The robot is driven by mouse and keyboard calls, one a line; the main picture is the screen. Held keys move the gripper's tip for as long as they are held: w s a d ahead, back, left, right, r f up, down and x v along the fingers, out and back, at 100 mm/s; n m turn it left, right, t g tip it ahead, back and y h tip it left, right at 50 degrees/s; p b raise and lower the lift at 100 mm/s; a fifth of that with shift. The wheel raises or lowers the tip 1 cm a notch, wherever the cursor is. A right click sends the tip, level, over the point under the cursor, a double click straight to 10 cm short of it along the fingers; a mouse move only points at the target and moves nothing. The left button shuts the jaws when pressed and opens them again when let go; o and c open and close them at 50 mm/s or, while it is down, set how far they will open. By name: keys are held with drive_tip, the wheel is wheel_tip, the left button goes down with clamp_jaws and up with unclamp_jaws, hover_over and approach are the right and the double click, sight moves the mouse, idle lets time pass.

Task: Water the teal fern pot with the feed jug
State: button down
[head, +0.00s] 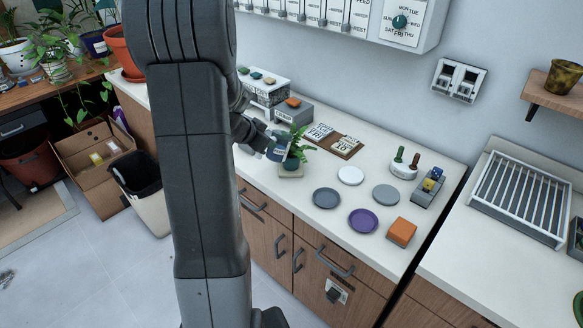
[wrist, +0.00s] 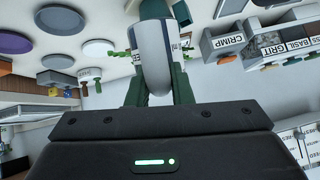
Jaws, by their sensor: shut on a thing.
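My gripper (wrist: 157,92) is shut on the feed jug (wrist: 155,58), a pale jug with a dark band and printed letters, which fills the space between the green fingers in the wrist view. In the head view the jug (head: 277,153) is small and partly hidden; it appears tilted, close against the left side of the fern. The fern (head: 299,146) grows in a dark teal pot (head: 291,163) on a beige square base (head: 290,173) on the counter. Some fern leaves (wrist: 120,54) show beside the jug in the wrist view. I cannot see any water.
Round plates lie right of the fern: white (head: 350,176), grey (head: 326,198) and purple (head: 363,221). An orange block (head: 402,232) sits near the front edge. Grey labelled boxes (head: 292,110) stand behind the fern. A cactus planter (head: 404,168) stands right.

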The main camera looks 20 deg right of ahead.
drive_tip(key=f+h+b, duration=0.1)
drive_tip(key=b, duration=0.2)
drive_tip(key=shift+f+t, duration=0.2)
drive_tip(key=shift+t, duration=0.1)
drive_tip(key=shift+a+r, duration=0.1)
wheel_tip(320, 180, up, 4)
drive_tip(key=p, duration=0.6)
idle(0.6)
